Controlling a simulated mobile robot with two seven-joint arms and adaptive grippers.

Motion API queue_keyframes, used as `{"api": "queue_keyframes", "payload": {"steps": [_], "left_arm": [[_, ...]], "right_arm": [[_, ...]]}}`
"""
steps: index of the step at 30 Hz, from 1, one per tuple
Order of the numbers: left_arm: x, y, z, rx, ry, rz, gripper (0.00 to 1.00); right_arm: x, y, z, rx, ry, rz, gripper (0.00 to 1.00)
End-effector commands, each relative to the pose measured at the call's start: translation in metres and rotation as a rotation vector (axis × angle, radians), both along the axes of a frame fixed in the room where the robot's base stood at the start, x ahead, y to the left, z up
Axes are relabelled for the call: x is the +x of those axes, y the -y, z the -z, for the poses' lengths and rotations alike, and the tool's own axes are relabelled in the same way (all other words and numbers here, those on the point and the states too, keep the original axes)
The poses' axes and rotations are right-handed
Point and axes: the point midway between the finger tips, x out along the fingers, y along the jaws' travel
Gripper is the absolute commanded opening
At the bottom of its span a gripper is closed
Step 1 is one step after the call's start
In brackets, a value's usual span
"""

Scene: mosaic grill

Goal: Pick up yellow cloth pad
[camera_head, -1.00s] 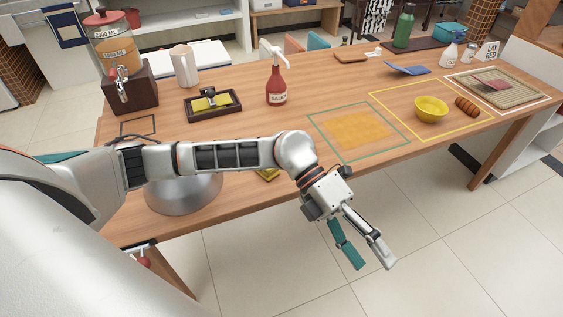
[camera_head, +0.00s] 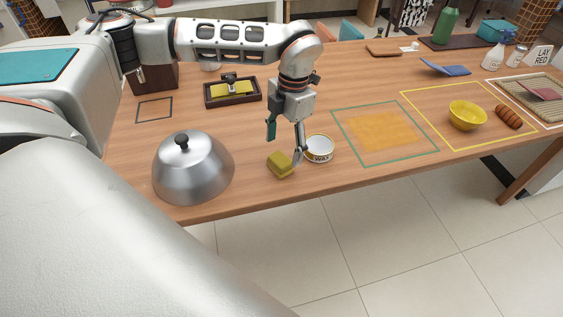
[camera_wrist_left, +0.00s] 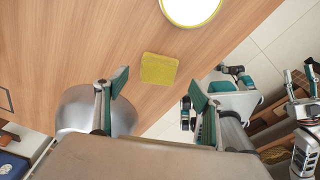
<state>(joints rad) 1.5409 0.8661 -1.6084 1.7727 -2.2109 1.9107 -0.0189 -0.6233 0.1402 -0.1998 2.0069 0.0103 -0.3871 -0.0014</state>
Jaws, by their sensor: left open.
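The yellow cloth pad (camera_head: 280,163) lies on the wooden table near its front edge, between the metal dome and a small tin. My left gripper (camera_head: 285,143) is above it, pointing down, open and empty. One finger overlaps the pad's right side in the head view; I cannot tell whether they touch. In the left wrist view the pad (camera_wrist_left: 159,69) lies beyond and between the two spread fingers (camera_wrist_left: 160,92). What seems to be my right gripper (camera_wrist_left: 300,85) shows small at the right edge of that view; its jaws are unclear.
A dark tray (camera_head: 232,101) with a yellow block is behind. An orange mat (camera_head: 381,137) lies in a green outline to the right.

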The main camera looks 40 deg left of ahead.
Motion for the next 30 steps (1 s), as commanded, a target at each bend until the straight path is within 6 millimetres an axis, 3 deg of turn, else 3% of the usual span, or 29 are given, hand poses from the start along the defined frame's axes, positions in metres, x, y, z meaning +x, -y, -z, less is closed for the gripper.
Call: {"api": "queue_keyframes", "payload": {"steps": [12,20,25,30], "left_arm": [[-0.011,-0.005,0.048,-0.002,-0.004,0.001,0.68],[-0.01,-0.005,0.052,-0.003,0.001,0.002,0.68],[-0.01,-0.005,0.052,-0.003,0.001,0.002,0.3],[-0.01,-0.005,0.052,-0.003,0.001,0.002,0.27]], "right_arm": [[-0.012,0.001,0.013,-0.007,-0.023,-0.003,0.4],[-0.006,0.001,0.007,-0.007,-0.009,-0.004,0.4],[0.001,0.001,0.002,-0.007,0.004,-0.002,0.4],[0.002,0.001,0.002,-0.007,0.007,-0.002,0.4]]}}
